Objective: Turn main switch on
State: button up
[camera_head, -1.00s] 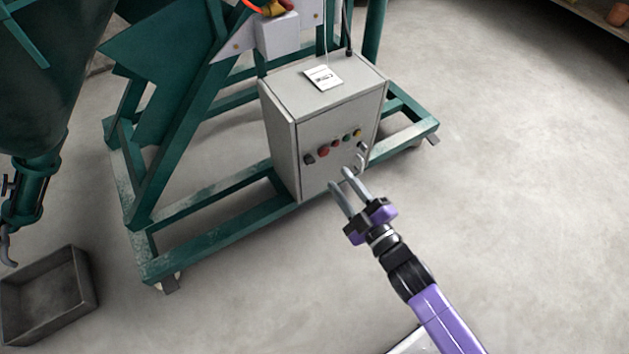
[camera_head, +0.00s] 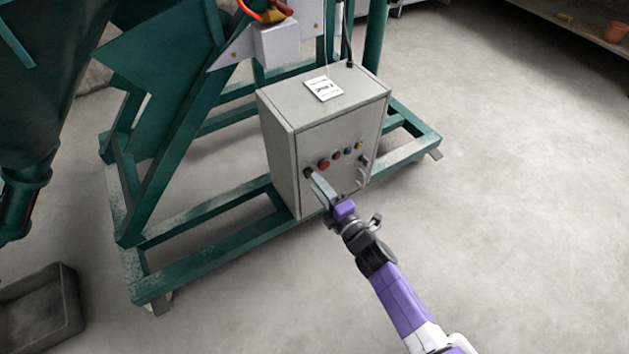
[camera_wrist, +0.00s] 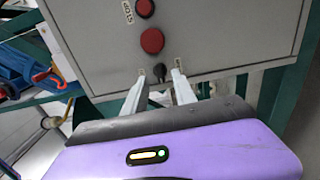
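A grey control box (camera_head: 285,120) stands on the green frame, with a row of controls on its front. A black knob (camera_head: 308,172), which looks like a rotary switch, is at the left end of the row. In the wrist view the knob (camera_wrist: 160,72) is below a red button (camera_wrist: 152,40), partly in shadow. My gripper (camera_head: 314,182) reaches the panel at this knob. In the wrist view my gripper (camera_wrist: 157,77) has its two fingers apart, one on each side of the knob. I cannot tell whether they touch it.
Red, green and yellow controls (camera_head: 347,152) continue to the right, and a latch-like handle (camera_head: 363,162) is at the door's right side. A paper label (camera_head: 324,89) lies on top. A dark tray (camera_head: 40,305) is at lower left. Floor at right is clear.

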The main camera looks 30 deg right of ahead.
aim_at(309, 173)
jog(key=shift+w, duration=1.15)
grip_shut()
